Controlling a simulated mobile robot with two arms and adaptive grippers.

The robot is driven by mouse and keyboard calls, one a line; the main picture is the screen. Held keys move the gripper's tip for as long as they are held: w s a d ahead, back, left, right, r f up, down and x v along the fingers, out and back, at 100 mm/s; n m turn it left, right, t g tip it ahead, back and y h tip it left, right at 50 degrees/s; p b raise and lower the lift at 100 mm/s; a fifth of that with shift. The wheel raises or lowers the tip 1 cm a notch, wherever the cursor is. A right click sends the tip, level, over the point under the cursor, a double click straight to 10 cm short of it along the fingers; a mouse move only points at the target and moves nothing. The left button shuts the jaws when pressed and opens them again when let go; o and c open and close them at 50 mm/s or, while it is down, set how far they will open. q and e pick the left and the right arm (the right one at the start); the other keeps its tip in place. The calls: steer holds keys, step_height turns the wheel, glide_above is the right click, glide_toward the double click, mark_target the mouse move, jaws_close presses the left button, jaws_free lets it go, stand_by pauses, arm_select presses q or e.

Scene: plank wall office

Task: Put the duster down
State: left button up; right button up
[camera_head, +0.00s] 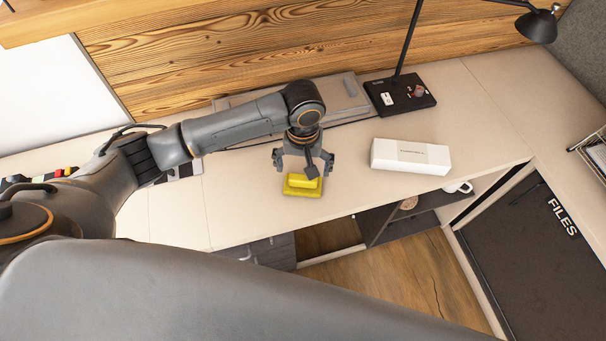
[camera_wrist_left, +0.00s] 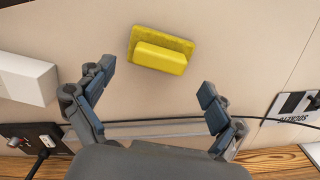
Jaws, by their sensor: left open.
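The yellow duster (camera_head: 303,188) lies flat on the beige desk (camera_head: 240,215) near its front edge, with its raised handle block upward. In the left wrist view the whole duster (camera_wrist_left: 162,50) shows, with bare desk around it. My left gripper (camera_head: 302,165) is open and empty, just over the duster in the head view. In the left wrist view its fingers (camera_wrist_left: 156,80) are spread wide, and the duster lies beyond the tips, apart from them. My right gripper is out of view.
A white box (camera_head: 410,156) lies to the right of the duster. A black lamp base (camera_head: 400,94) and a grey flat case (camera_head: 345,95) stand behind. Shelves with a white cup (camera_head: 458,187) are below the desk.

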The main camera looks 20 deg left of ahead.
mark_target(303, 178)
arm_select(q)
step_height(303, 178, up, 7)
steer(key=shift+r, duration=0.15)
stand_by(0.6)
